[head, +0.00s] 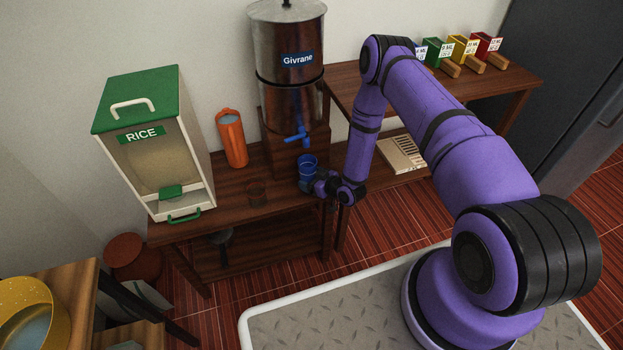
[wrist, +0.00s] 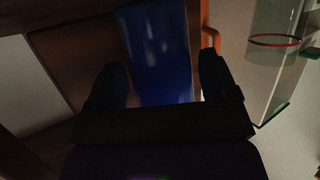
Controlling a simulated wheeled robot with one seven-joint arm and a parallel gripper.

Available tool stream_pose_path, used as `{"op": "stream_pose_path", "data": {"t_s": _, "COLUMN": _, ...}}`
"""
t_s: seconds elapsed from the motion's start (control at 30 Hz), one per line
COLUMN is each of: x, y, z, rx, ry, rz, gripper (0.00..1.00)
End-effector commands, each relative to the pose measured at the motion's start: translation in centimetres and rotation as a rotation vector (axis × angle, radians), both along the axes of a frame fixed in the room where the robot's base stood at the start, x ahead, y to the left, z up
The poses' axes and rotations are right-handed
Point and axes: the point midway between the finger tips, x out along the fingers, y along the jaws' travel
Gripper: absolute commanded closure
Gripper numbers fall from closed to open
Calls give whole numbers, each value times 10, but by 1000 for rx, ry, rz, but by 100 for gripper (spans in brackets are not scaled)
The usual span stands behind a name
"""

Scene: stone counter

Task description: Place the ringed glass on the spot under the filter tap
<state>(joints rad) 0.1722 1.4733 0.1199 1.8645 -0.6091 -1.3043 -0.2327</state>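A clear glass (head: 256,193) stands on the wooden stand, left of the filter; its ring cannot be made out in the head view. In the wrist view a clear glass with a red ring (wrist: 275,41) shows at the upper right. A blue cup (head: 307,163) stands below the blue filter tap (head: 298,135), over the spot there. My gripper (head: 318,184) is low beside the blue cup. In the wrist view the blue cup (wrist: 158,55) lies between the two open fingers (wrist: 161,68), with a thin gap showing at the right finger.
The metal water filter (head: 288,60) stands on a wooden block at the back. An orange jug (head: 232,140) stands behind the glass, and the rice dispenser (head: 150,140) stands to the left. Colored boxes (head: 462,48) line the right shelf.

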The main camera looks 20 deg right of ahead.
Motion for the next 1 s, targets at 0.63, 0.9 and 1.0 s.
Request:
{"op": "stream_pose_path", "data": {"t_s": 0.63, "x": -31, "y": -19, "z": 16, "rx": -1, "ry": 2, "rz": -2, "gripper": 12}}
{"op": "stream_pose_path", "data": {"t_s": 0.9, "x": -74, "y": -44, "z": 34, "rx": 0, "ry": 2, "rz": -2, "gripper": 12}}
{"op": "stream_pose_path", "data": {"t_s": 1.0, "x": -85, "y": -50, "z": 39, "rx": 0, "ry": 1, "rz": -1, "gripper": 12}}
